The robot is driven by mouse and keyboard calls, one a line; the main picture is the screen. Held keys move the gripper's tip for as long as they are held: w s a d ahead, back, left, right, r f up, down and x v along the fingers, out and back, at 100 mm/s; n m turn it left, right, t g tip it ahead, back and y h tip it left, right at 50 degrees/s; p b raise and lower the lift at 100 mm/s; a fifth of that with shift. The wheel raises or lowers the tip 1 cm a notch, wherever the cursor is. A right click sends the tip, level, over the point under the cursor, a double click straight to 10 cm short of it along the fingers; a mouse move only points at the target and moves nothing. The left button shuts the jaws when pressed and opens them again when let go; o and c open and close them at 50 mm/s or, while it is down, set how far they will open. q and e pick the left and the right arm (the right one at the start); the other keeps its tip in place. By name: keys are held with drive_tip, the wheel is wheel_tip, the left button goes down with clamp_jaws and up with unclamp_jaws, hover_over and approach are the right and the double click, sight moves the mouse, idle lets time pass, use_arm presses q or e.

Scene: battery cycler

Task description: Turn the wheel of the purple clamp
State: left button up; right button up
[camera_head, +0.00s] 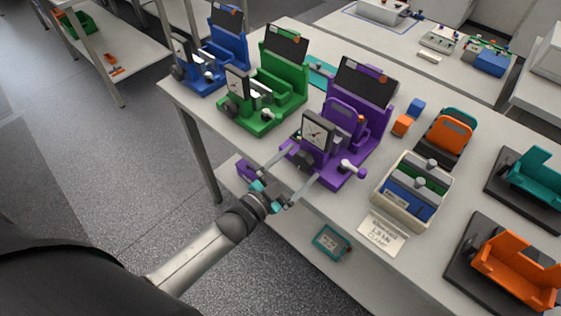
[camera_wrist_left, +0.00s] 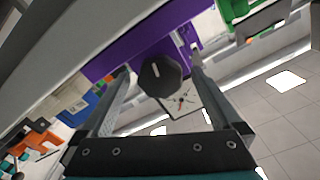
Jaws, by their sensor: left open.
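In the left wrist view the wheel (camera_wrist_left: 161,73) is a black faceted knob with a pale mark, in front of the purple body (camera_wrist_left: 180,28). My left gripper (camera_head: 302,164) is open, its two fingers pointing at the wheel from either side. In the wrist view the wheel appears between the fingertips (camera_wrist_left: 162,62); I cannot tell whether they touch it. My right gripper is not in view.
A green clamp (camera_head: 284,75) and a blue clamp (camera_head: 229,45) stand further left. A cream tray (camera_head: 378,196) with battery blocks is to the right, beside a paper label (camera_head: 382,233). Orange and teal holders lie further right.

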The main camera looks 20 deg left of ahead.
use_arm(q)
drive_tip(key=v, duration=1.4)
drive_tip(key=shift+s+a, duration=0.15)
drive_tip(key=shift+s, duration=0.2)
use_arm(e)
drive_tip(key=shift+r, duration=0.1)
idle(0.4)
